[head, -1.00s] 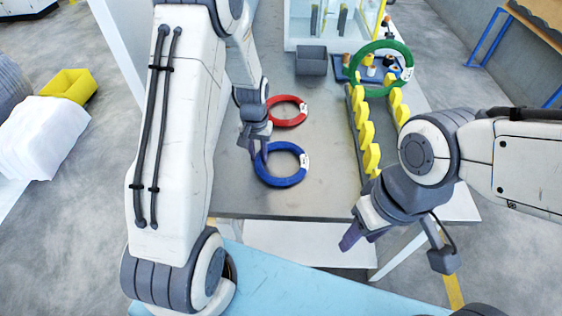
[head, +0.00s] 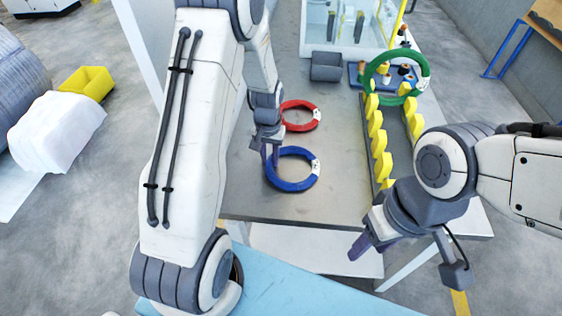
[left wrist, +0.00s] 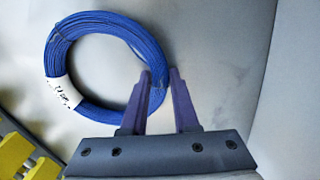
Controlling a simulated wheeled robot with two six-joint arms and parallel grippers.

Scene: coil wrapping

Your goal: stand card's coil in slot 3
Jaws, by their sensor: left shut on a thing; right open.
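A blue coil (head: 305,183) with a white label lies on the table, and it also shows in the left wrist view (left wrist: 100,22). My left gripper (head: 270,155) is shut on its left rim, with one finger (left wrist: 160,88) on each side of the wire. A red coil (head: 314,126) lies flat just beyond it. A green coil (head: 423,68) stands upright at the far end of the rack with yellow dividers (head: 381,165). The rack's nearer slots look empty. My right gripper (head: 365,245) is open and empty near the table's front edge. No readable card shows.
A grey bin (head: 326,67) and a clear-walled machine (head: 345,30) stand at the back. A blue tray (head: 357,80) with small spools is beside the green coil. Bare table lies between the blue coil and the rack.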

